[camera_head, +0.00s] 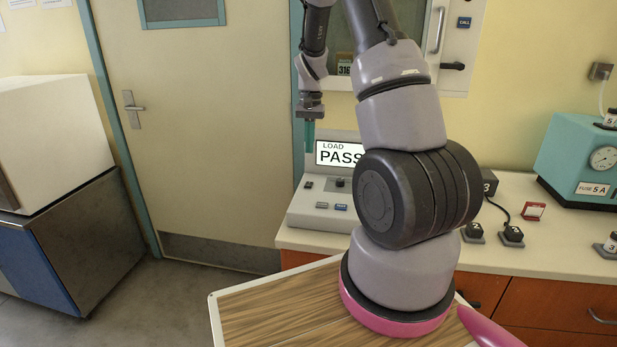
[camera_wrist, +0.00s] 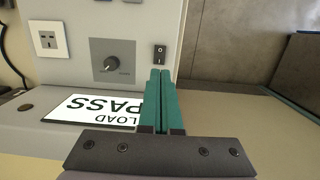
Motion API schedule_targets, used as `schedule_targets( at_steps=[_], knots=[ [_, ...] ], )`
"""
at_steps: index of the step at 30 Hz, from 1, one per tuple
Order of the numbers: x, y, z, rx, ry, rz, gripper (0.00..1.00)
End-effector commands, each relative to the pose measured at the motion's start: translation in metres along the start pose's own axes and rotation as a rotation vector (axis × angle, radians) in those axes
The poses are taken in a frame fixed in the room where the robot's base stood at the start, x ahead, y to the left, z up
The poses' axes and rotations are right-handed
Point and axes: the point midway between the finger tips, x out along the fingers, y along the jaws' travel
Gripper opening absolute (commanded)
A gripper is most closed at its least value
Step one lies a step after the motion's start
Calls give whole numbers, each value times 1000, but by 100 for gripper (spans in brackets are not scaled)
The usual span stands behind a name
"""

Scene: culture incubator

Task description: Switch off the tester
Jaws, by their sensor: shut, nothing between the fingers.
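The tester (camera_head: 316,219) is a pale grey console on the counter, with a lit display (camera_head: 338,154) reading "LOAD PASS". The display also shows upside down in the wrist view (camera_wrist: 92,108). A small black rocker switch (camera_wrist: 160,54) with light markings is on the grey panel; it also shows in the head view (camera_head: 309,185). Which side is pressed I cannot tell. My gripper (camera_head: 309,146) is shut and empty, its teal fingers pointing down above the tester's left part. In the wrist view the fingertips (camera_wrist: 160,72) appear just below the switch; contact cannot be told.
A black knob (camera_wrist: 111,63) on a dark plate is beside the switch, with a white socket plate (camera_wrist: 47,40) farther left. A teal gauge box (camera_head: 578,150) stands right on the counter. My arm hides the tester's right part. The door (camera_head: 195,130) is behind left.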

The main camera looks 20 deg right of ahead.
Motion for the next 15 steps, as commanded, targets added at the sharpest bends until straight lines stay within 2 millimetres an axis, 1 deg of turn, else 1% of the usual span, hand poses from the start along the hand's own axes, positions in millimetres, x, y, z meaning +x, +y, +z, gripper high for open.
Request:
schedule_targets(
  at_steps=[1,6,12,15],
  knots=[
    [13,1,1,0,-5,3,0],
    [51,1,1,2,-5,3,0],
    [85,0,1,1,-3,1,0],
    [96,0,0,1,-2,1,0]
  ],
)
